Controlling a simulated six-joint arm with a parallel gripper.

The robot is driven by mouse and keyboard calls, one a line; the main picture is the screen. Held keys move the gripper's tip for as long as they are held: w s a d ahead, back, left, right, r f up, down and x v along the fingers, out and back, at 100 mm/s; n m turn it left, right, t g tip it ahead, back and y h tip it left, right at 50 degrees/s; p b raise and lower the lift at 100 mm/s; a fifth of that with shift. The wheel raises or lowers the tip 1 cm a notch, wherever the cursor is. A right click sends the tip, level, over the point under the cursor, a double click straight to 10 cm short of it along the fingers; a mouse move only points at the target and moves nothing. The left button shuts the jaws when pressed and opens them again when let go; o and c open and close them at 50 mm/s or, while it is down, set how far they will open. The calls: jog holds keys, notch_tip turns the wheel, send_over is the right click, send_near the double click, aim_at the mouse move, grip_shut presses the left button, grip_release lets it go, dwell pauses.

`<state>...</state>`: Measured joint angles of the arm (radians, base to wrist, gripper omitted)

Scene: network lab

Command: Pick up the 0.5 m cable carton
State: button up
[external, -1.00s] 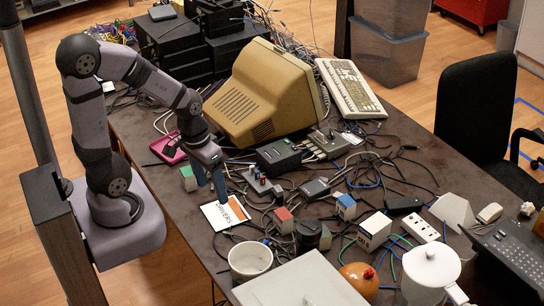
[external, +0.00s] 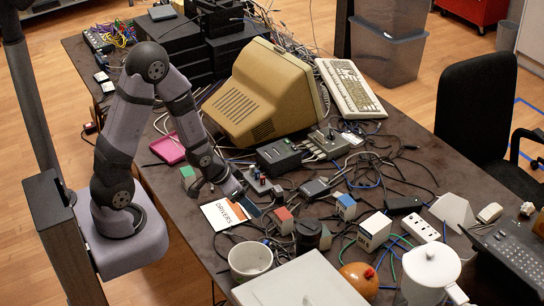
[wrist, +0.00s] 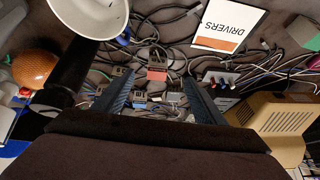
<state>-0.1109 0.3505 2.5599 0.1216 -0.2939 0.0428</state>
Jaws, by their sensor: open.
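Several small cartons lie on the dark table, and I cannot read which is marked 0.5 m. A red-topped carton (external: 284,220) is right of my gripper (external: 247,206). A blue-topped carton (external: 346,206) is farther right, a white carton (external: 374,231) with dark print is beyond it, and a green-topped carton (external: 188,176) is behind my gripper. In the wrist view, my open, empty gripper (wrist: 160,98) has the red-topped carton (wrist: 157,70) and the blue-topped carton (wrist: 173,97) showing between its fingers, apart from them. The green-topped carton (wrist: 303,33) is at the right.
A DRIVERS card (external: 225,214) lies close beside my gripper. Cables and small devices crowd the table. A beige monitor (external: 255,95) stands behind.

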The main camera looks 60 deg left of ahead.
aim_at(278, 217)
jog(key=w+f+t+b, duration=0.1)
jog(key=f+b, duration=0.1)
jog(key=f, duration=0.1)
jog(key=w+f+t+b, duration=0.2)
jog(key=f, duration=0.1)
jog(key=w+f+t+b, duration=0.2)
jog(key=f, duration=0.1)
jog(key=shift+a+f+h, duration=0.1)
jog(key=shift+f+h, duration=0.2)
jog(key=shift+f, duration=0.05)
jog(key=shift+w+f+t+b, duration=0.1)
jog(key=shift+f+t+b, duration=0.35)
jog(key=shift+t+b, duration=0.75)
jog(key=shift+b, duration=0.1)
jog(key=shift+r, duration=0.1)
jog(key=b+x, duration=0.2)
jog(key=b, duration=0.1)
jog(key=shift+w+f, duration=0.3)
jog(key=shift+w, duration=0.05)
jog(key=b+x, duration=0.2)
jog(key=b, duration=0.5)
jog(key=shift+b, duration=0.4)
jog(key=shift+w, duration=0.5)
jog(key=shift+w+f, duration=0.1)
jog(key=shift+w, duration=0.15)
